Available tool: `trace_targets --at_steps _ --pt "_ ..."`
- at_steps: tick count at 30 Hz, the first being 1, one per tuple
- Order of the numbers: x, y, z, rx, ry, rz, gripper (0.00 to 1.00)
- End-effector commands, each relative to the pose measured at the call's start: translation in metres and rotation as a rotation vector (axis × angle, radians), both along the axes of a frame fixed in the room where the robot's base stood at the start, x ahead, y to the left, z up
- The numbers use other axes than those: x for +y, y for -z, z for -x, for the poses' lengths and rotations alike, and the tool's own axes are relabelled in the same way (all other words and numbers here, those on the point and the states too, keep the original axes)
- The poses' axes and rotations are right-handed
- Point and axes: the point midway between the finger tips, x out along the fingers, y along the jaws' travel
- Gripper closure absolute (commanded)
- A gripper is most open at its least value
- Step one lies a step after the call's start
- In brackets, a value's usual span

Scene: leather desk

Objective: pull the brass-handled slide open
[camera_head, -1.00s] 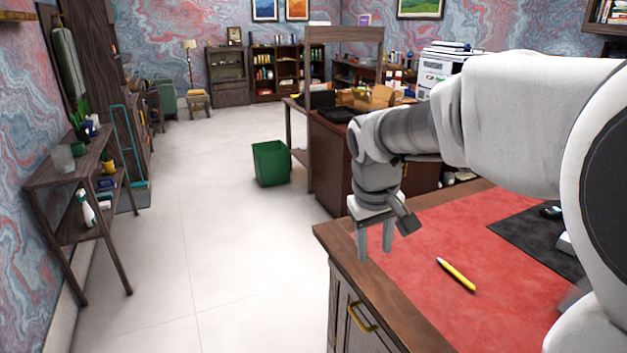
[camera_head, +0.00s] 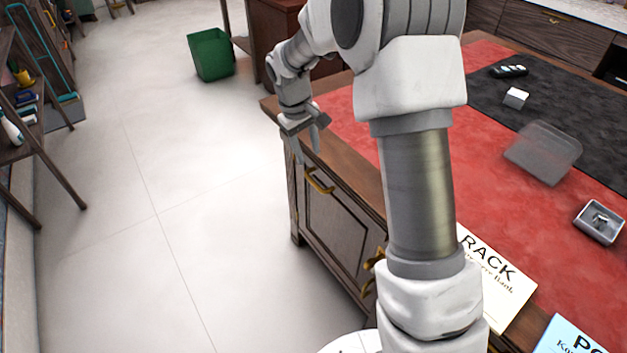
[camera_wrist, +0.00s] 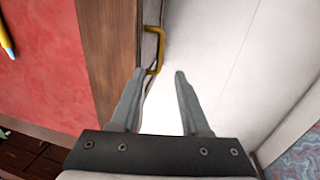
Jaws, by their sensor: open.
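A brass handle (camera_head: 320,181) sits high on the dark wooden side of the desk, just under the top edge. A second brass handle (camera_head: 375,262) is lower and nearer, partly hidden by my arm. I cannot tell the slide's outline from the panel around the upper handle. My gripper (camera_head: 307,150) is open and empty, fingers pointing down, just outside the desk edge and close above the upper handle. In the wrist view a brass handle (camera_wrist: 158,50) lies just beyond the fingertips (camera_wrist: 160,73), nearer the left finger. It is not held, and contact cannot be told.
The red desktop (camera_head: 350,125) carries a clear box (camera_head: 543,152), a small grey tray (camera_head: 599,222) and printed papers (camera_head: 495,275). A yellow pen (camera_wrist: 6,40) lies on it. The pale floor (camera_head: 150,180) beside the desk is open; a green bin (camera_head: 211,54) stands farther back.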

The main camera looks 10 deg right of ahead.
Motion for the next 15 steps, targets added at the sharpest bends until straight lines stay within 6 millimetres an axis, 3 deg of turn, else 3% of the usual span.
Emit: trace_targets --at_steps 1,6,15 --pt "-0.002 0.016 0.000 0.004 0.001 0.001 0.54" --pt "-0.008 0.052 -0.003 0.002 -0.001 0.000 0.54" --pt "-0.016 0.097 -0.007 0.001 0.000 0.000 0.54"
